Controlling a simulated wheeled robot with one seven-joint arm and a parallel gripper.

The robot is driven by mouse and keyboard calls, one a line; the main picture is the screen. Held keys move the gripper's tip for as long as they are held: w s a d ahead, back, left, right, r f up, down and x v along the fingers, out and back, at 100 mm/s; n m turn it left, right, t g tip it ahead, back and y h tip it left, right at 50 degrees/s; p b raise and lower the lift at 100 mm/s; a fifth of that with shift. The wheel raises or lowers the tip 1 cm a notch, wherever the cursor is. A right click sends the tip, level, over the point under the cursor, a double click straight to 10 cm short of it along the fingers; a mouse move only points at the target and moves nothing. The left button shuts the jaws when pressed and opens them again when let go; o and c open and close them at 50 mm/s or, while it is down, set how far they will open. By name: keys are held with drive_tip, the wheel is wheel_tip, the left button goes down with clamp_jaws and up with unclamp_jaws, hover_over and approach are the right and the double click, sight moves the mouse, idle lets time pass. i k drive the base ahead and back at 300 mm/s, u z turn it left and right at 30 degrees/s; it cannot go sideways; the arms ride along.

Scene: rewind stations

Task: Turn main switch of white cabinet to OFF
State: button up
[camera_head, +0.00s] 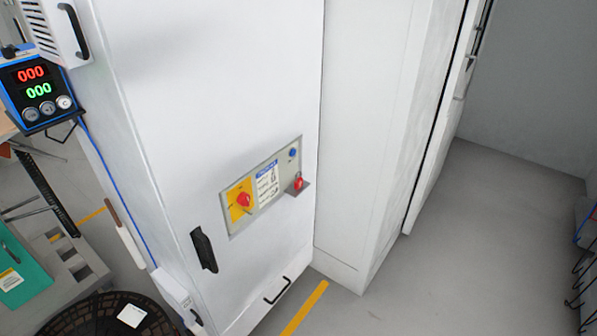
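The white cabinet (225,110) stands in the left and middle of the head view, seen from above at a tilt. A grey control panel (272,212) is set on its front face. On the panel, a red rotary knob (243,200) sits on a yellow plate (235,212) at the left; it looks like the main switch. Its exact position is too small to read. A blue button (292,153) and a second red control (298,183) are at the panel's right. My gripper is not in view.
A black handle (204,250) is on the cabinet front, left of the panel. A blue instrument (38,90) with red and green digits is at upper left. A workbench with a teal item (22,268) and a dark round basket (90,318) are at lower left.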

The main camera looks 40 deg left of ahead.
sight(244, 199)
drive_tip(key=i, duration=1.1)
drive_tip(key=u, duration=4.2)
drive_tip(key=i, duration=0.5)
